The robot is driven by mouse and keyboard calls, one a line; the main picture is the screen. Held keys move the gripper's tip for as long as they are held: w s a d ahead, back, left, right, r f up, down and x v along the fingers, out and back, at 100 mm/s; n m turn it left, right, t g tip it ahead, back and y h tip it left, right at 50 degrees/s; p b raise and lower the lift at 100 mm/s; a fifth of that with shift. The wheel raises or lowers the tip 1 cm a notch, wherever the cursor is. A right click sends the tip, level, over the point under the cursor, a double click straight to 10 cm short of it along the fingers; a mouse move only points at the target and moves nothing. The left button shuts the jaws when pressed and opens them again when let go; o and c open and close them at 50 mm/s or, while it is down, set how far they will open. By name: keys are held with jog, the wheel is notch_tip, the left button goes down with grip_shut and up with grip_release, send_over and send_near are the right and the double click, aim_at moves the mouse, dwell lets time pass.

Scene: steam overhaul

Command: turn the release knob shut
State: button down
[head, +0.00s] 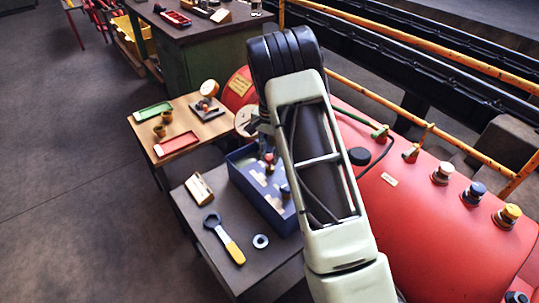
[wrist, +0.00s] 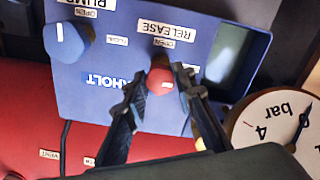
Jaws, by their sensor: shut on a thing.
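The red release knob (wrist: 160,80) sits on a blue panel (wrist: 95,100), below an upside-down "RELEASE" label in the wrist view. My gripper (wrist: 155,82) has its two dark fingers on either side of the knob and is shut on it. The knob has a pale mark on its front. Small "OPEN" and "CLOSE" type labels sit near it, too small to read surely. In the head view the blue panel (head: 250,188) stands on a dark table, with the red knob (head: 269,158) beside my arm. My gripper is mostly hidden there.
A blue pump knob (wrist: 68,40) is left of the release knob. A pressure gauge (wrist: 275,120) is close on the right. A red boiler (head: 440,215) lies right of the table, which holds a yellow-handled wrench (head: 225,240) and a ring (head: 260,241).

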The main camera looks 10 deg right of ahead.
aim_at(270, 157)
jog(key=c, duration=1.6)
grip_release()
notch_tip(270, 157, up, 12)
